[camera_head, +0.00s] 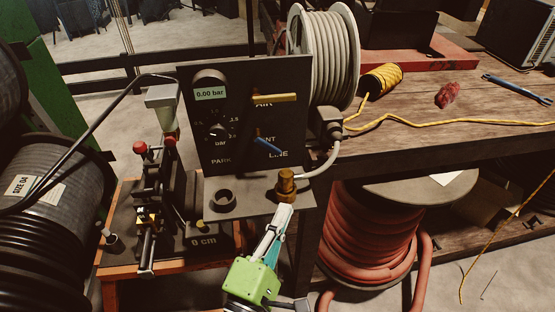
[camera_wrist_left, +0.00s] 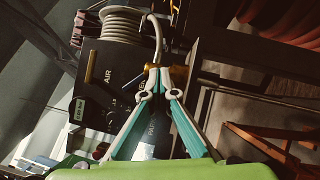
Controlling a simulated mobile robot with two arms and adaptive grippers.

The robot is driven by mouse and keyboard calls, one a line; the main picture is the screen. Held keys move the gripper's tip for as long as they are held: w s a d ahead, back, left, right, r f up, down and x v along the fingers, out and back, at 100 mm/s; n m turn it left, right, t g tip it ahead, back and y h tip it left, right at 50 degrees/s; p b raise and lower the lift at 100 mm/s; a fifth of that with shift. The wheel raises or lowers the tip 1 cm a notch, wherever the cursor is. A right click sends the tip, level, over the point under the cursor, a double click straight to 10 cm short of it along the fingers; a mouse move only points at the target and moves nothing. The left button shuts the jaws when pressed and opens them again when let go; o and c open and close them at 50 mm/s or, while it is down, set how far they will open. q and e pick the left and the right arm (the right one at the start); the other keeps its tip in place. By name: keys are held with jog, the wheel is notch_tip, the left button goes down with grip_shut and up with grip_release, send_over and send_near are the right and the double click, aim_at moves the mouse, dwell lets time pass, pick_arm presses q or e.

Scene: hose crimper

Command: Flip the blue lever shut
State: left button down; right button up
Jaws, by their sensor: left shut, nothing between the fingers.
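The blue lever (camera_head: 267,146) is on the front of the black panel (camera_head: 235,165), below a yellow lever (camera_head: 273,98). It slants down to the right, near the "VENT" and "LINE" lettering. My left gripper (camera_head: 286,208) is shut and empty, low in front of the panel and below the blue lever. Its tips overlap the base of a brass fitting (camera_head: 286,182); I cannot tell whether they touch. My right gripper is not in view.
A gauge on the panel reads 0.00 bar. A grey hose (camera_head: 329,158) runs beside the fitting. A hose reel (camera_head: 335,60) stands behind the panel. The wooden bench (camera_head: 430,130) is at right, a red hose drum (camera_head: 365,235) below it. A crimping device (camera_head: 160,200) stands at left.

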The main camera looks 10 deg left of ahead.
pick_arm(q)
jog(key=s+d+f+m+g+h, duration=0.1)
jog(key=s+f+m+g+h, duration=0.3)
jog(key=f+m+g, duration=0.65)
jog(key=s+a+f+m+g+y, duration=0.2)
jog(key=s+a+f+m+y, duration=0.2)
jog(key=a+f, duration=0.3)
jog(key=s+a+f+m+g+y, duration=0.2)
jog(key=s+a+f+m+y, duration=0.15)
jog(key=a+f, duration=0.4)
jog(key=s+a+f+m+g+y, duration=0.1)
jog(key=s+a+f, duration=0.15)
jog(key=f, duration=0.75)
jog(key=s+a+f+m+g+y, duration=0.1)
jog(key=s+f, duration=0.2)
jog(key=f, duration=0.7)
jog(key=s+a+f+g, duration=0.1)
jog(key=s+a+f, duration=0.2)
jog(key=s+f, duration=1.4)
jog(key=shift+s+f+g, duration=0.35)
jog(key=shift+s+f, duration=0.05)
jog(key=shift+f, duration=0.4)
